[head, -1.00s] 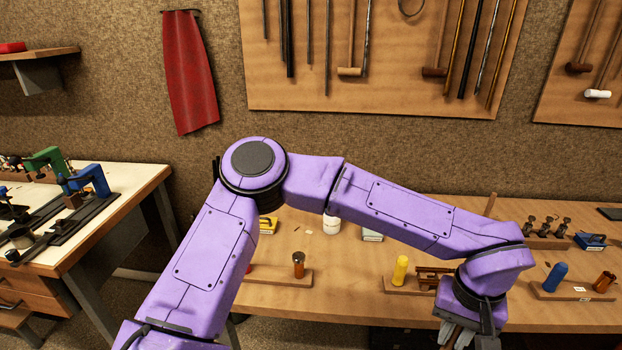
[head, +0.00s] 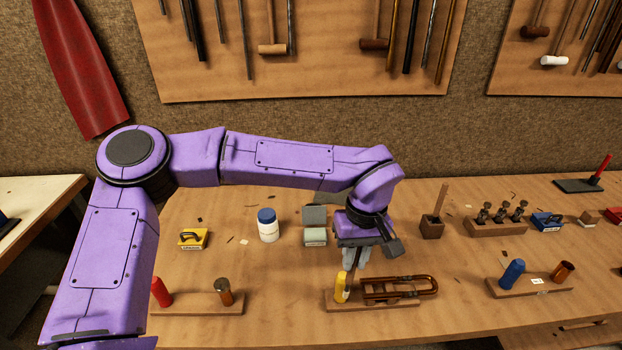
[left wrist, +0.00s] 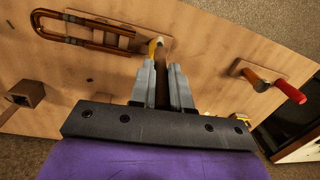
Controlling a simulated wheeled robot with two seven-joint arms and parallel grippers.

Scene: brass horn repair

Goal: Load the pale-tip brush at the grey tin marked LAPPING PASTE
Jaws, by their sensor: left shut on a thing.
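My left gripper (head: 355,258) hangs over the front middle of the bench, just above a yellow cylinder (head: 341,284) on a wooden block. In the left wrist view its fingers (left wrist: 167,72) are shut on a slim brown handle (left wrist: 162,82), which I take for the brush. A pale end shows just past the fingertips, beside the yellow cylinder; the brush is mostly hidden by the fingers. A grey tin (head: 315,237) with a pale label stands behind and left of the gripper; its lettering is too small to read. My right gripper is out of view.
A brass slide (head: 400,288) lies right of the yellow cylinder. A wooden block with a stick (head: 432,226) stands right of my wrist.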

